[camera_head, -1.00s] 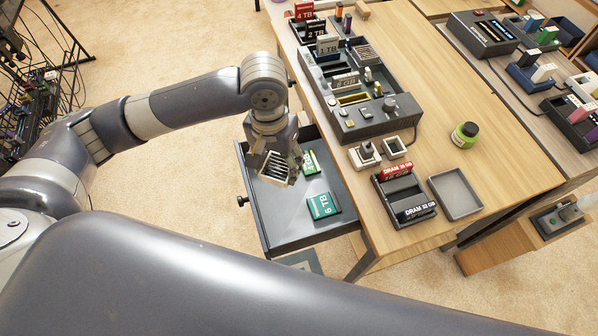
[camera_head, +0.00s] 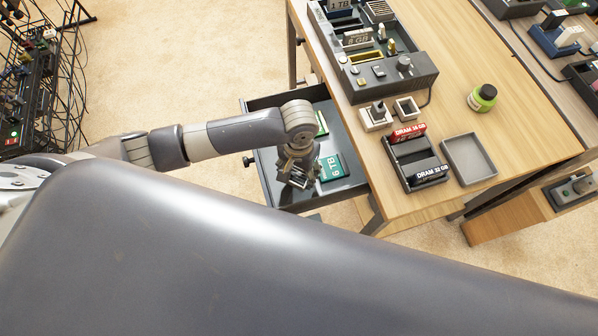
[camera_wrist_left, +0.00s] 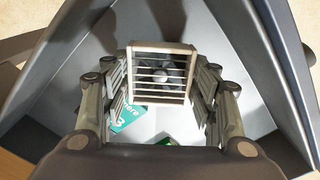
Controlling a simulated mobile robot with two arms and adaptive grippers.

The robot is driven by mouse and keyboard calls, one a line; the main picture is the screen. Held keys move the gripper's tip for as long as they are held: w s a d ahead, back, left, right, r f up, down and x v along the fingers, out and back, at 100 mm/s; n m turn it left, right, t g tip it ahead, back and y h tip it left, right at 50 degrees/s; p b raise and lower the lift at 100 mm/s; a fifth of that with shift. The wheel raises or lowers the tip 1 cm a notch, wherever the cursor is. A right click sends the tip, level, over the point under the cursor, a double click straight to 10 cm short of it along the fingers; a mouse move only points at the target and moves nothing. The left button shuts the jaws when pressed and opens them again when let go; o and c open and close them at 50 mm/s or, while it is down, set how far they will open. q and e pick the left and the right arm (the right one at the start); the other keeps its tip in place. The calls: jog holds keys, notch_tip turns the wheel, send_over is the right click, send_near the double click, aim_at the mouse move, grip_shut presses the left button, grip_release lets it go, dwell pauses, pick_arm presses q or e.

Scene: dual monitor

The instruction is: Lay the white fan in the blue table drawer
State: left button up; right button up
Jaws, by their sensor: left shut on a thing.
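The white fan (camera_head: 297,180), a small square pale frame with slats and a dark middle, is held in my left gripper (camera_head: 298,177). In the left wrist view the fan (camera_wrist_left: 162,75) sits between the two fingers of my left gripper (camera_wrist_left: 160,88), which are shut on its sides. The drawer (camera_head: 350,184), dark blue-grey, is pulled out from the table's left side. The gripper and fan are over the drawer's near part. I cannot tell whether the fan touches the drawer floor. My right gripper is out of view.
A green 6 TB card (camera_head: 332,167) lies in the drawer just right of the fan; another green card (camera_head: 322,122) lies farther back, partly behind my arm. The table (camera_head: 455,125) carries a DRAM holder (camera_head: 418,165), a grey tray (camera_head: 468,159) and a green jar (camera_head: 482,98).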

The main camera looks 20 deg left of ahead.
aim_at(299, 173)
pick_arm(q)
jog(key=shift+f, duration=0.95)
jog(key=o, duration=0.8)
jog(key=shift+f, duration=0.15)
notch_tip(299, 173, up, 12)
jog(key=p, duration=0.1)
jog(key=shift+r, duration=0.2)
